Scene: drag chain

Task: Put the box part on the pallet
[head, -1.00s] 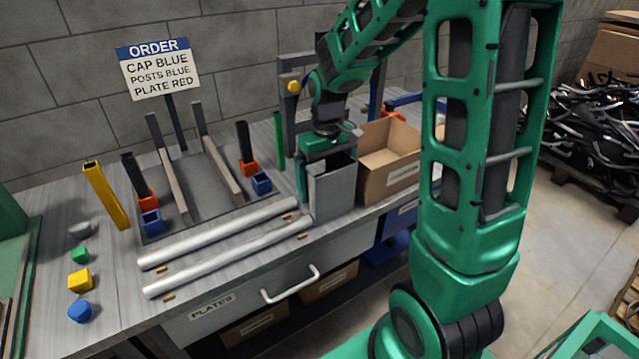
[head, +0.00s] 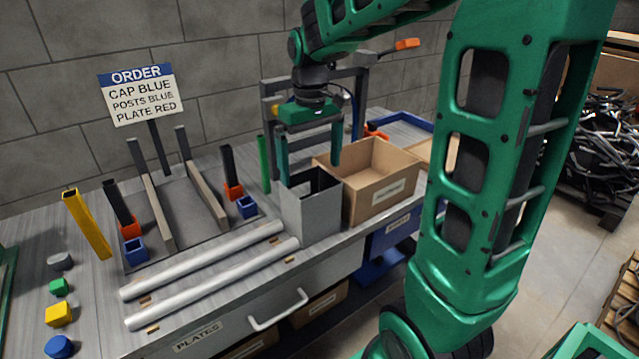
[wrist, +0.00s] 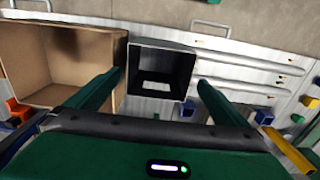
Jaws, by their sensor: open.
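The box part, a grey square box open at the top with a dark inside (head: 312,215), stands upright on the bench beside a cardboard box. It also shows from above in the wrist view (wrist: 161,97). My gripper (head: 311,168) is open above it, with its green fingers spread apart. In the wrist view, the fingers (wrist: 160,82) frame the box part on both sides, with nothing held between them. A dark flat plate with two rails (head: 188,205) lies on the bench to the left. I cannot tell whether this is the pallet.
The cardboard box (head: 382,198) stands just right of the box part. Two long pale tubes (head: 215,265) lie along the bench front. Blue and orange holders with dark posts flank the plate. An order sign (head: 140,95) stands behind. Small coloured blocks (head: 58,314) sit at the left.

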